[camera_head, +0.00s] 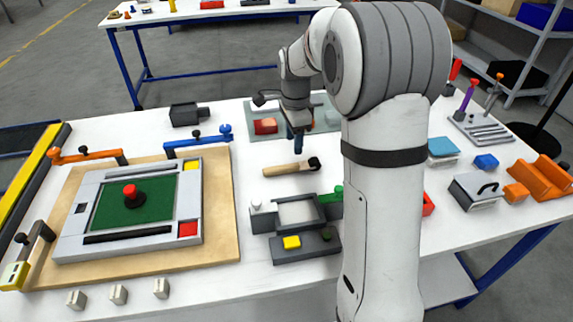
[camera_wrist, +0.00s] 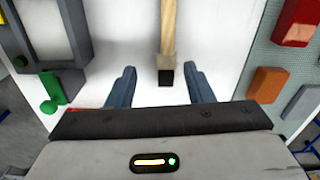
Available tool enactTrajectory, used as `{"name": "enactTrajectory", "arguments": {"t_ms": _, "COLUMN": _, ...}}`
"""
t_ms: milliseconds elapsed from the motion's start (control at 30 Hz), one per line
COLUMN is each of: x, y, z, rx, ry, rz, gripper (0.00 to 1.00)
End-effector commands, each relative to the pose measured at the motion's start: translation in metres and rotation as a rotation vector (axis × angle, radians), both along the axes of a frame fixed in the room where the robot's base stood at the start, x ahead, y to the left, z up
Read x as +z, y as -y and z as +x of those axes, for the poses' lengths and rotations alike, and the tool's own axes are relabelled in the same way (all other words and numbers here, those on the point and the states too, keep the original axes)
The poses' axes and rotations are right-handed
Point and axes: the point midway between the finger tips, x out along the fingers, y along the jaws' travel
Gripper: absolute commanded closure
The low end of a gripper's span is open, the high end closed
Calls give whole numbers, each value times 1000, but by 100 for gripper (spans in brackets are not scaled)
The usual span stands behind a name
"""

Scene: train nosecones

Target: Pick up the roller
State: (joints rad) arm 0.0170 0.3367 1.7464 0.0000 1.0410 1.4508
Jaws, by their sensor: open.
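A tool with a light wooden handle and a dark head, which looks like the roller (camera_head: 288,169), lies on the white table in the middle of the head view. Its handle (camera_wrist: 168,30) runs up from the picture's centre in the wrist view, with the dark end toward me. My gripper (camera_head: 297,142) has blue fingers pointing down, above and behind the tool in the head view. In the wrist view, my gripper (camera_wrist: 164,80) is open and empty, and the dark end shows between its fingers. I see no contact.
A grey mat (camera_head: 262,133) with a red block (camera_head: 265,126) lies behind the tool. A dark tray fixture (camera_head: 293,246) with a yellow block stands in front. A wooden board (camera_head: 228,215) with a green-panelled frame is at left. Table around the tool is clear.

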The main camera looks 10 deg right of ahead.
Motion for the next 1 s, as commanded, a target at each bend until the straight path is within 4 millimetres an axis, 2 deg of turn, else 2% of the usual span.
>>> {"name": "enactTrajectory", "arguments": {"t_ms": 33, "x": -10, "y": 0, "z": 7, "rx": -37, "ry": -8, "rz": 1, "gripper": 53}}
{"name": "enactTrajectory", "arguments": {"t_ms": 200, "x": -24, "y": 0, "z": 17, "rx": -105, "ry": -19, "rz": 1, "gripper": 53}}
{"name": "enactTrajectory", "arguments": {"t_ms": 467, "x": -52, "y": -1, "z": 16, "rx": -107, "ry": -20, "rz": 1, "gripper": 53}}
{"name": "enactTrajectory", "arguments": {"t_ms": 700, "x": -87, "y": -3, "z": 14, "rx": -106, "ry": -21, "rz": 1, "gripper": 53}}
{"name": "enactTrajectory", "arguments": {"t_ms": 833, "x": -95, "y": -3, "z": 14, "rx": -106, "ry": -18, "rz": 1, "gripper": 53}}
{"name": "enactTrajectory", "arguments": {"t_ms": 1000, "x": -96, "y": -4, "z": 14, "rx": -105, "ry": -17, "rz": 1, "gripper": 53}}
